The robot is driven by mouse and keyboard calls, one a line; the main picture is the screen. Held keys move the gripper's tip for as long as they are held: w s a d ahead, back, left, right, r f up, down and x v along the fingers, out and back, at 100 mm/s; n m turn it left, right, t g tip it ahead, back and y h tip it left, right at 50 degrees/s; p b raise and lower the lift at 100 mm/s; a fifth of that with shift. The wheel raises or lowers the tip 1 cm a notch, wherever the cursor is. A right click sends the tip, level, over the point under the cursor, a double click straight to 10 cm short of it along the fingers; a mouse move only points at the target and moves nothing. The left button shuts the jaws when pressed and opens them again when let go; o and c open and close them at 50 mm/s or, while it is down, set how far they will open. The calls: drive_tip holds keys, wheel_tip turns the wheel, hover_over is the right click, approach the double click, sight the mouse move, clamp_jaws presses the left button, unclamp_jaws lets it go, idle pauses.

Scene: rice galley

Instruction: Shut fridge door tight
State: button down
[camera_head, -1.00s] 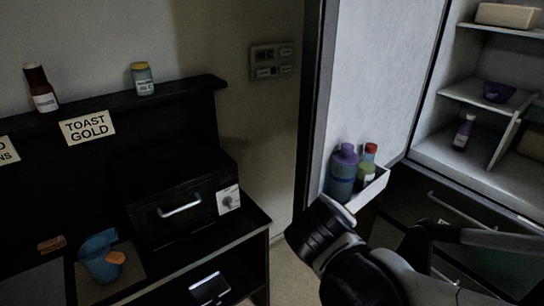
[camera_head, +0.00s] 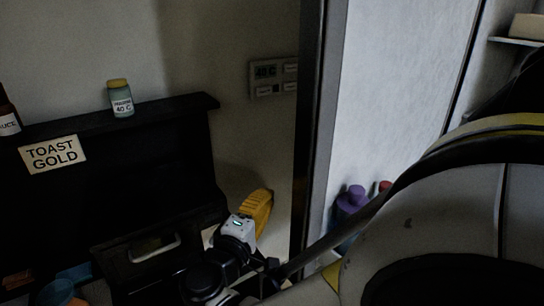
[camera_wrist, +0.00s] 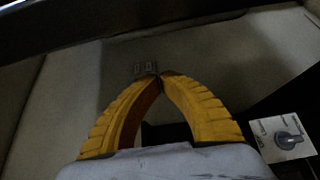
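The fridge door (camera_head: 390,90) stands open in the head view, its pale inner face showing and its dark edge towards the wall. A purple-capped bottle (camera_head: 352,200) and a red-capped bottle sit low on its inner side, partly hidden by my arm. My gripper (camera_head: 260,200) has yellow fingers and is left of the door's dark edge, in front of the wall. In the wrist view the fingertips (camera_wrist: 158,76) meet with nothing between them. I cannot tell whether my arm touches the door. My arm hides most of the fridge interior.
A black counter unit with a handled drawer front (camera_head: 150,250) stands left of my gripper. A jar (camera_head: 120,98) stands on its upper ledge. A wall panel (camera_head: 273,76) is behind. A knob plate (camera_wrist: 285,137) is right of the fingers in the wrist view.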

drive_tip(key=w+d, duration=0.1)
drive_tip(key=d+b, duration=0.1)
drive_tip(key=d, duration=0.1)
drive_tip(key=w+d+b, duration=0.1)
drive_tip(key=d, duration=0.1)
drive_tip(key=shift+w, duration=0.35)
drive_tip(key=shift+d, duration=0.1)
